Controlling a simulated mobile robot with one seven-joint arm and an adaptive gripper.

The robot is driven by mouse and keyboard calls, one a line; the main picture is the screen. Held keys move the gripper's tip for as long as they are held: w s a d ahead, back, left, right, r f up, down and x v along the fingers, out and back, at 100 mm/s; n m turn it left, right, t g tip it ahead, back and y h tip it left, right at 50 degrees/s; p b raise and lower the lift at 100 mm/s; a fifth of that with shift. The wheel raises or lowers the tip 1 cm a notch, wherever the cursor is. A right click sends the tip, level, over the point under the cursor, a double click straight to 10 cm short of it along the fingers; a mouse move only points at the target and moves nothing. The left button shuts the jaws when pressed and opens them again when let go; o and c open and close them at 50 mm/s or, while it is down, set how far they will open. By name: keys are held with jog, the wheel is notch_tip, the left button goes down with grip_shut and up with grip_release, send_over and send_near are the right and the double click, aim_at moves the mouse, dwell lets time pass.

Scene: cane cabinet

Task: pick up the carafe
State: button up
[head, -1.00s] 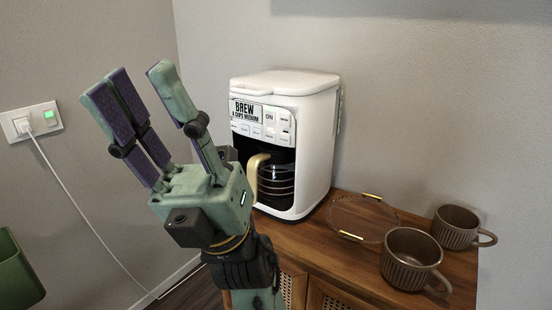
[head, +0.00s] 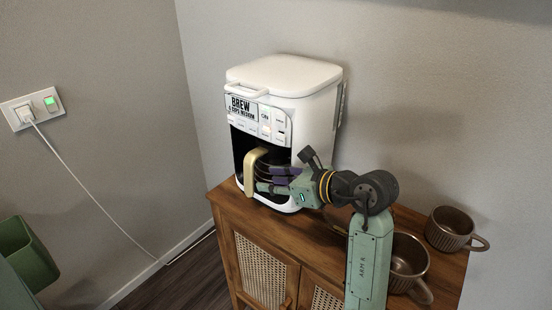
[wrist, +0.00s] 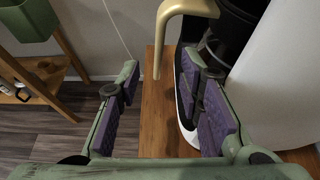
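The carafe has a cream-gold handle (head: 250,172) that sticks out at the front of the white coffee maker (head: 286,85). Its dark body is mostly hidden inside the machine and behind my gripper. My gripper (head: 266,179) reaches in from the right, its fingertips close to the handle. In the wrist view, my gripper (wrist: 160,78) is open and empty, with purple-padded fingers spread left and right. The handle (wrist: 170,25) hangs ahead, roughly in line with the gap between the fingers. I cannot tell whether a finger touches the carafe.
The coffee maker stands on a wooden cane cabinet (head: 262,228). Two brown ribbed mugs, one nearer (head: 408,262) and one farther (head: 452,229), stand at the right, the nearer partly behind my arm. A green bin (head: 25,250) is at left. A cord runs from the wall outlet (head: 33,108).

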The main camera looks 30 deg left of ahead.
aim_at(253, 179)
jog(key=x, duration=0.8)
jog(key=shift+s+a, duration=0.2)
jog(key=shift+a, duration=0.1)
jog(key=shift+c, duration=0.5)
grip_shut()
jog(key=shift+r, duration=0.1)
